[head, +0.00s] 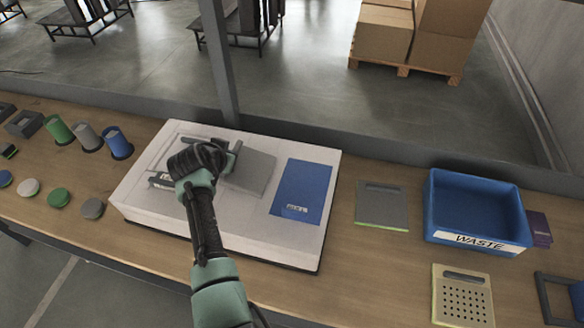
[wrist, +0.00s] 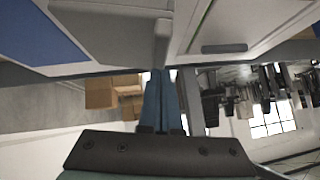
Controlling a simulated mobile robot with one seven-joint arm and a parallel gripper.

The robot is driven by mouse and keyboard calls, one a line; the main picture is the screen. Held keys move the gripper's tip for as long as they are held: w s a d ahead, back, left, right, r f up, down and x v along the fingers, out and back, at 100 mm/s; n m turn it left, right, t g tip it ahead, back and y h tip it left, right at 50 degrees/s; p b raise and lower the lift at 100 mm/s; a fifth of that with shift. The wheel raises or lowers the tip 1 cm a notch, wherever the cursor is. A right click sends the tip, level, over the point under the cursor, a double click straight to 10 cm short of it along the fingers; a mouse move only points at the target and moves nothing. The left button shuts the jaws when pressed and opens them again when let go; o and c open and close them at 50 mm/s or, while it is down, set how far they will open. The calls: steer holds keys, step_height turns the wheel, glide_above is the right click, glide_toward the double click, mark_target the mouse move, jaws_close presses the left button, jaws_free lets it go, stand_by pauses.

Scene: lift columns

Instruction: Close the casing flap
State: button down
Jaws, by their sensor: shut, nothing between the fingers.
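The white casing (head: 225,231) lies on the wooden bench, with a blue panel (head: 303,187) at its right and a grey panel (head: 250,171) in its middle. My gripper (head: 212,158) is over the casing's left half, and my arm hides part of that area. In the wrist view my gripper (wrist: 161,82) has its fingers together and empty, with a grey bar (wrist: 161,45) just beyond the tips. A pale panel (wrist: 235,20) with a grey slot and a green edge shows at upper right there. I cannot tell which part is the flap or its angle.
A grey plate (head: 382,206), a blue WASTE bin (head: 476,239) and a perforated plate (head: 463,296) lie right of the casing. Several coloured cylinders (head: 88,137) and round discs (head: 59,198) lie left. A grey post (head: 218,60) rises behind the casing.

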steer(key=shift+w+a+f+h+b, duration=0.15)
steer(key=shift+a+f+h+b, duration=0.3)
steer(key=shift+f+b, duration=0.45)
steer(key=shift+w+a+f+b, duration=0.1)
steer(key=shift+a+f+b, duration=0.15)
steer(key=shift+b, duration=0.9)
steer(key=shift+a, duration=0.1)
steer(key=shift+r, duration=0.15)
steer(key=shift+r+p, duration=0.3)
step_height(320, 180, up, 4)
steer(key=shift+f+p, duration=0.1)
steer(key=shift+p, duration=1.05)
steer(key=b+v, duration=0.1)
steer(key=v, duration=0.8)
steer(key=shift+a+b, duration=0.3)
steer(key=shift+b, duration=0.1)
